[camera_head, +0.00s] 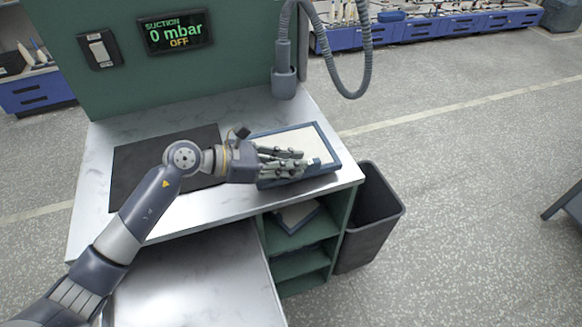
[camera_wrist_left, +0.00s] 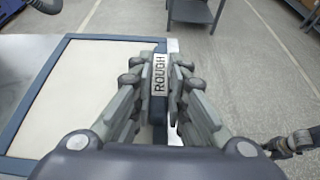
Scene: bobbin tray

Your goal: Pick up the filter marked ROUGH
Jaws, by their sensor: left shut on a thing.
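The filter marked ROUGH is a flat panel with a blue frame (camera_head: 332,171) and a pale face. It lies near the right end of the bench top; I cannot tell whether it touches the top. My left gripper (camera_head: 305,164) reaches over it from the left, with its fingers at the front right part of the filter. In the left wrist view the frame (camera_wrist_left: 40,92) shows at left. There my left gripper (camera_wrist_left: 160,72) is shut on the filter's tab, and the label ROUGH (camera_wrist_left: 159,75) reads between the fingers.
The bench top (camera_head: 100,195) holds a dark mat (camera_head: 130,165). A suction display (camera_head: 175,32) reads 0 mbar, OFF. A grey hose (camera_head: 345,85) hangs behind the filter. Another framed panel (camera_head: 296,216) lies in the shelf below. A dark bin (camera_head: 368,235) stands at right.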

